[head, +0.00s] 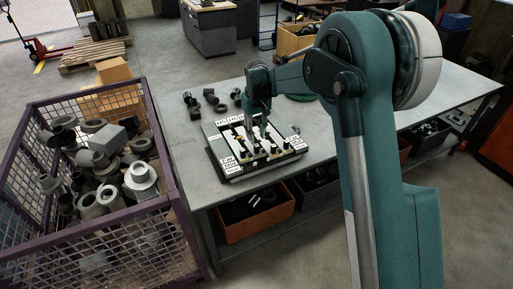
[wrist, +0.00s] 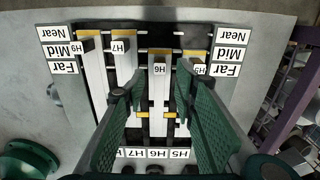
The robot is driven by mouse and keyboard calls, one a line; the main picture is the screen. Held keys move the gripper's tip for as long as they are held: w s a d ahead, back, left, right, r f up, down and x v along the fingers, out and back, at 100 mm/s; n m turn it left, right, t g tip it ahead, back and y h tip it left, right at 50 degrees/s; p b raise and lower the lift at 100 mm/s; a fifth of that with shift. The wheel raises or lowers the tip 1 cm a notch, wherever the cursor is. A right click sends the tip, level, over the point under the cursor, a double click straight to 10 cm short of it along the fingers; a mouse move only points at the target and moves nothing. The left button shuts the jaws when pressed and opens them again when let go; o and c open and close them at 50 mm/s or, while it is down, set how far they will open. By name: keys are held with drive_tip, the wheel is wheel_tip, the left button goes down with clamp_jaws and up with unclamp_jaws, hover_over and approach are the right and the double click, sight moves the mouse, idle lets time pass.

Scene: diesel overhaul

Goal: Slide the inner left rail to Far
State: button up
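A flat rail board (head: 238,178) lies on the grey table, with white rails, dark labelled blocks and Near, Mid and Far labels at its sides. In the wrist view its lettering is upside down. The H6 rail block (wrist: 159,68), inner left by upright lettering, sits lower in that picture than the H7 block (wrist: 121,47) and the leftmost block (wrist: 84,46). The H5 block (wrist: 198,69) is about level with H6. My gripper (wrist: 155,88) is open, its green fingers apart on either side of the H6 rail. Contact is unclear. The fingers hide parts of neighbouring rails.
A purple mesh crate (head: 75,240) of metal parts stands left of the table (head: 200,160). Several dark parts (head: 211,100) lie behind the board. A green round part (wrist: 28,160) is at the wrist view's lower left. Bins (head: 255,222) sit under the table.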

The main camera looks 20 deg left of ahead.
sight(256, 145)
drive_tip(key=shift+f, duration=0.15)
drive_tip(key=shift+f, duration=3.75)
drive_tip(key=shift+c, duration=0.2)
clamp_jaws()
